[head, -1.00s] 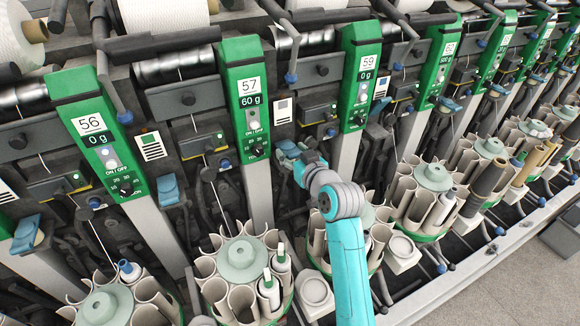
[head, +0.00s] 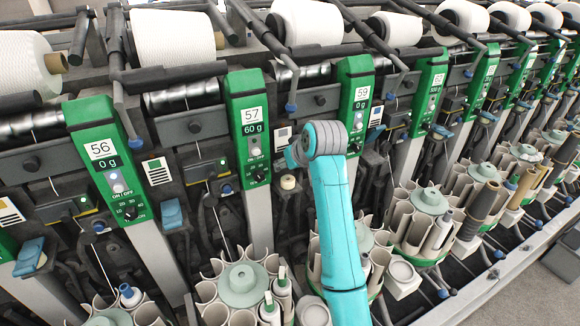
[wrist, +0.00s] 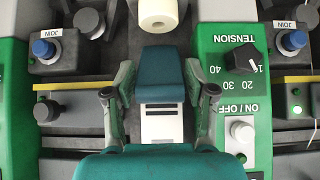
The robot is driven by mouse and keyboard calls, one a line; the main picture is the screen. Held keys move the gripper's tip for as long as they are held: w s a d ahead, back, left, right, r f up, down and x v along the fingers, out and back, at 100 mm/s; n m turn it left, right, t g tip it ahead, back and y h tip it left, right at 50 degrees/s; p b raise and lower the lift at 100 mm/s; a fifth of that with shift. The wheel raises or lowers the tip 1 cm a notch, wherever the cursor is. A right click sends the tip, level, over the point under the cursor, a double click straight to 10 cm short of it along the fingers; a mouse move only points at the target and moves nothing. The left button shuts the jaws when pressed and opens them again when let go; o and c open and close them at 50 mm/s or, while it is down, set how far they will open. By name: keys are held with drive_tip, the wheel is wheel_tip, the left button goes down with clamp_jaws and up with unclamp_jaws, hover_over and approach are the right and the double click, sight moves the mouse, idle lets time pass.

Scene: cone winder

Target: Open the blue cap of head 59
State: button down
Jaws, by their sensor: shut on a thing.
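My gripper is shut on the cap. A pale round bobbin-like piece (wrist: 157,13) shows uncovered beside the cap. In the head view this pale piece (head: 288,182) sits below and left of my teal arm. My arm hides most of the gripper and cap there.
The panel of head 57 (head: 247,125) stands left of my arm; it also shows in the wrist view (wrist: 230,90). Round magazines of tubes (head: 242,285) line the front below. White yarn cones (head: 172,38) and dark rods crowd the top.

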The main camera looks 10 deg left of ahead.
idle(0.5)
drive_tip(key=shift+c, duration=2.4)
unclamp_jaws()
drive_tip(key=v, duration=1.2)
drive_tip(key=shift+w+a+r, duration=0.1)
drive_tip(key=shift+w+r, duration=0.05)
